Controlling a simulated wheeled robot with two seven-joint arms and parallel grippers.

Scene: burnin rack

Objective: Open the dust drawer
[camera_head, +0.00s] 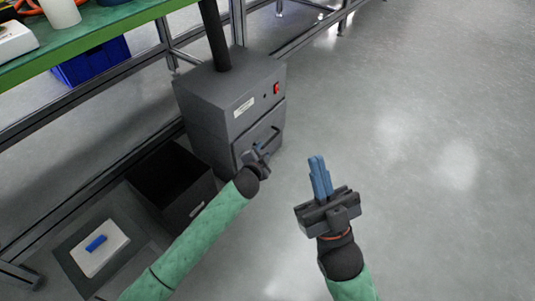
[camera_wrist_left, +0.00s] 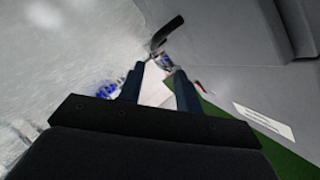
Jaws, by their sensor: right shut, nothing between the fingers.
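The grey dust machine (camera_head: 205,100) stands on the floor beside the bench. Its dust drawer (camera_head: 241,142) is in the lower front and looks flush with the body. A dark bar handle (camera_head: 268,134) crosses the drawer front; it also shows in the left wrist view (camera_wrist_left: 166,32). My left gripper (camera_head: 256,152) is at the drawer front, close to the handle. In the left wrist view its fingers (camera_wrist_left: 158,72) are apart, with the handle just beyond the tips. I cannot tell whether they touch it. My right gripper (camera_head: 317,160) is shut and empty, right of the machine.
An open black bin (camera_head: 200,199) stands left of my left arm. A tray with a white pad and blue block (camera_head: 96,243) lies at the lower left. The green-topped bench (camera_head: 90,38) is at upper left. The floor to the right is clear.

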